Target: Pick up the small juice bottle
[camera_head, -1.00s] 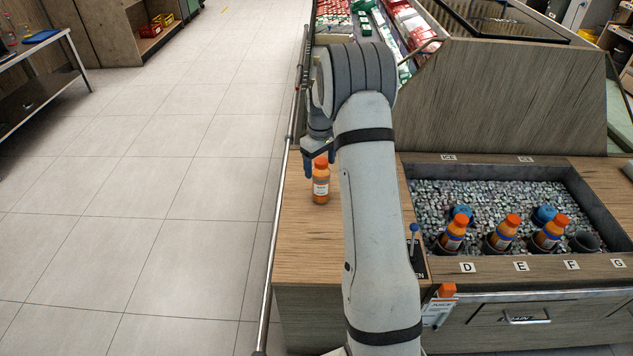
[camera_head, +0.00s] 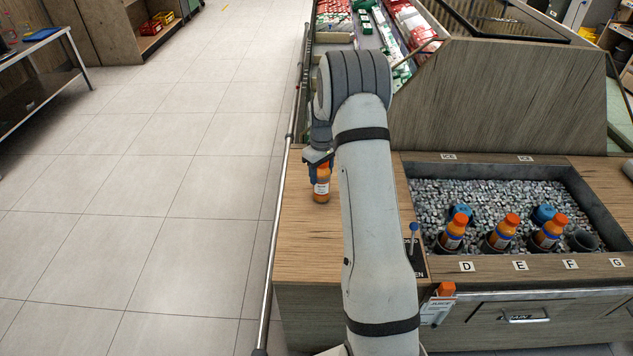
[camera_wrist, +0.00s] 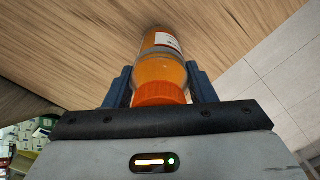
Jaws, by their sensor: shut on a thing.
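The small juice bottle (camera_head: 321,187) has orange juice, a white label and an orange cap. It stands upright on the wooden counter (camera_head: 306,240), left of my arm. My gripper (camera_head: 319,165) is around its upper part from above and hides the cap in the head view. In the wrist view, the bottle (camera_wrist: 162,68) lies between the two dark fingers of my gripper (camera_wrist: 160,88), which are shut on it near the cap. Its base appears to be on the wood surface.
Several orange-capped bottles (camera_head: 499,235) sit in the ice bin (camera_head: 480,262) at right, by labels D, E and F. A small blue-topped lever (camera_head: 413,235) stands on the counter. A metal rail (camera_head: 272,262) runs along the counter's left edge, with open floor beyond.

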